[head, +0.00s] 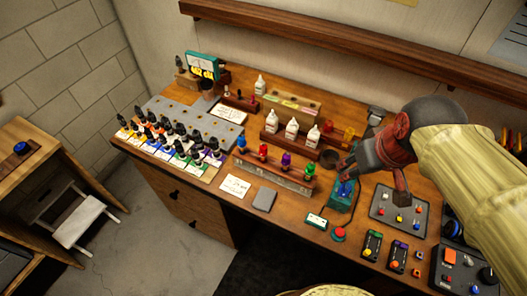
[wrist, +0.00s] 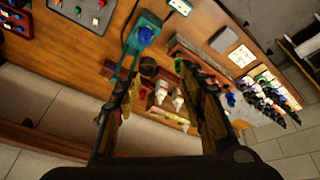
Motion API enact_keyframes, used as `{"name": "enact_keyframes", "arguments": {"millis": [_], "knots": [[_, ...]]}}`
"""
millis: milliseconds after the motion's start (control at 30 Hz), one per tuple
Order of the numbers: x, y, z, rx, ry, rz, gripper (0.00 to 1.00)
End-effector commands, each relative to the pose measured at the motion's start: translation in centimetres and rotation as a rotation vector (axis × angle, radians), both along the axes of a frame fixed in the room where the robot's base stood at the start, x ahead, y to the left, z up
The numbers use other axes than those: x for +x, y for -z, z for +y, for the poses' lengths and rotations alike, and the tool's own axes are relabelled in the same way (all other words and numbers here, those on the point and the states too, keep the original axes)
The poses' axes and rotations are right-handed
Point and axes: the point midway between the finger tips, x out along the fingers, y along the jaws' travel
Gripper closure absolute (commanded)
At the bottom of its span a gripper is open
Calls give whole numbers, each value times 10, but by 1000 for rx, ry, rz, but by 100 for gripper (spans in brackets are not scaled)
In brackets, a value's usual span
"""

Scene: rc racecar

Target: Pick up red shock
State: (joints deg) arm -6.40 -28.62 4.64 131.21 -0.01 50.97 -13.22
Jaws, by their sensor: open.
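Another green one (head: 309,169) stands at the rack's right end. My gripper (head: 373,180) is open and empty, above the bench to the right of the rack and apart from the red shock. In the wrist view its two fingers (wrist: 158,80) are spread. There the rack is partly behind the right finger, and I cannot make out the red shock.
White bottles (head: 292,128) stand on a wooden step behind the rack. Several dark-capped bottles (head: 180,140) fill a stand at left. A teal device with a blue part (head: 342,195) is below my gripper. A grey tray (head: 399,211) lies to the right. A wall shelf (head: 320,38) runs above.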

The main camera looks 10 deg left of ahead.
Motion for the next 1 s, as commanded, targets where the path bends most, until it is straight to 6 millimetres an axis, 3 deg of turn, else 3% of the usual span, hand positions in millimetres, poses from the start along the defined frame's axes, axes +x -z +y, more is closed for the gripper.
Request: {"name": "enact_keyframes", "arguments": {"millis": [100,267,500,800,1000], "knots": [[39,-4,27,-45,-157,55,59],[86,7,67,-101,-372,115,59],[143,50,138,-176,-697,203,59],[176,125,220,-242,-1055,287,59],[179,151,242,-258,-1154,307,59]]}}
